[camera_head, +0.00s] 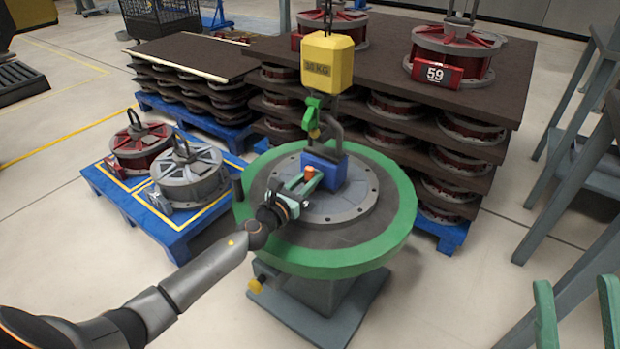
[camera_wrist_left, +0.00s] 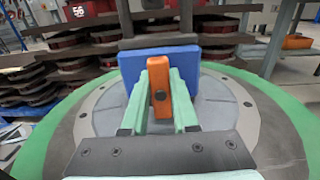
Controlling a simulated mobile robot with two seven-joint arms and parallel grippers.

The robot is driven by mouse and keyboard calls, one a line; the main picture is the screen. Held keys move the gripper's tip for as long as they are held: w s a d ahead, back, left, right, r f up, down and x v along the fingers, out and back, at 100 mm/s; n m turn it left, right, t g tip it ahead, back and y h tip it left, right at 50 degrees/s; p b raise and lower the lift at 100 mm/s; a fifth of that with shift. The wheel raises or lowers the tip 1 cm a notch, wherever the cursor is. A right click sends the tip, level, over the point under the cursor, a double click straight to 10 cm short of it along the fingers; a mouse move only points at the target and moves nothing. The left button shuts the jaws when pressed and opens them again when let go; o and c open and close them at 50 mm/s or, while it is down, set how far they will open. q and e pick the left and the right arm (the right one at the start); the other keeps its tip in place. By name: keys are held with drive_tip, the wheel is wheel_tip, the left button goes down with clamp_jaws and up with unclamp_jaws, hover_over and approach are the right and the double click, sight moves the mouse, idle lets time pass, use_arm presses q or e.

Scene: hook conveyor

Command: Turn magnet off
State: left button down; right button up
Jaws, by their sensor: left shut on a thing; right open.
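The blue magnet (camera_head: 328,172) sits on the grey round plate (camera_head: 345,205) of the green-rimmed turntable (camera_head: 330,265). It also shows in the left wrist view (camera_wrist_left: 184,62). An orange lever (camera_wrist_left: 160,95) stands upright at the front of the magnet; its top shows in the head view (camera_head: 309,172). My left gripper (camera_head: 304,181) is shut on the lever, its pale green fingers on either side of it. My right gripper (camera_head: 577,312) is open and empty at the lower right, with only its fingers in view.
A yellow hoist block (camera_head: 327,62) with a green hook (camera_head: 312,115) hangs above the magnet. A blue pallet (camera_head: 130,200) with a red and a grey reel stands left. Stacked reels (camera_head: 465,130) stand behind. A grey-green frame (camera_head: 580,170) stands right.

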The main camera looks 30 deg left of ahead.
use_arm(q)
drive_tip(key=c, duration=0.7)
unclamp_jaws()
drive_tip(key=shift+s, duration=0.55)
drive_tip(key=s, duration=0.6)
drive_tip(key=s+a, duration=0.1)
drive_tip(key=s, duration=0.3)
drive_tip(key=shift+s+f, duration=0.1)
drive_tip(key=shift+s+a, duration=0.15)
drive_tip(key=shift+s, duration=0.45)
